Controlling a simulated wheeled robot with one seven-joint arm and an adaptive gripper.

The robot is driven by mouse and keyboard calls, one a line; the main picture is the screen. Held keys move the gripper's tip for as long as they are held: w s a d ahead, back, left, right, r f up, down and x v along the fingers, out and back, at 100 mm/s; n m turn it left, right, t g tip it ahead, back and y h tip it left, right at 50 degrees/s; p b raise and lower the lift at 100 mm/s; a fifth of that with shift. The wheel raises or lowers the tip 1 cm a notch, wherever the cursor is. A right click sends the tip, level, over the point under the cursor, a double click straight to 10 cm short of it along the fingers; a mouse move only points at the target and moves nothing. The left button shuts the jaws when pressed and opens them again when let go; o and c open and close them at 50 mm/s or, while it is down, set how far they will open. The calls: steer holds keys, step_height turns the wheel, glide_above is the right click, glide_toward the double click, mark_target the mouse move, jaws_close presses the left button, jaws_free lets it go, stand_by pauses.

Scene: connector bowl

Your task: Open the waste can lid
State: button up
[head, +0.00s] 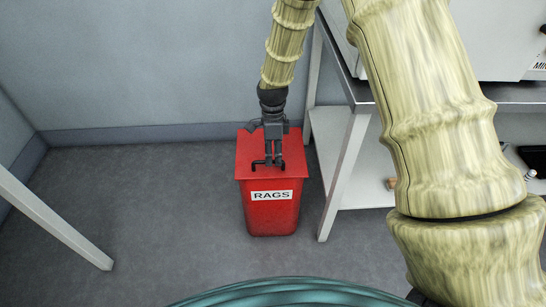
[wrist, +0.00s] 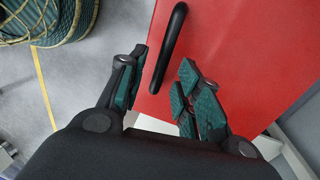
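The red waste can (head: 271,211) stands on the floor with a white label reading RAGS on its front. Its flat red lid (head: 247,150) is down, and it fills much of the wrist view (wrist: 245,55). A black bar handle (wrist: 168,48) stands on the lid. My gripper (head: 268,162) is above the lid, pointing down at it. In the wrist view my gripper (wrist: 157,95) has its two green-padded fingers apart, with the near end of the handle between or just beyond them. I cannot tell whether a finger touches the handle.
A white-legged table (head: 345,175) with a lower shelf stands close to the can's right. Another pale leg (head: 55,222) crosses at left. The wall (head: 150,65) is behind the can. The grey floor (head: 140,190) left of the can is clear.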

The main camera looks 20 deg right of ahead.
steer(key=shift+f, duration=0.3)
steer(key=shift+c, duration=0.4)
jaws_close()
steer(key=shift+r, duration=0.1)
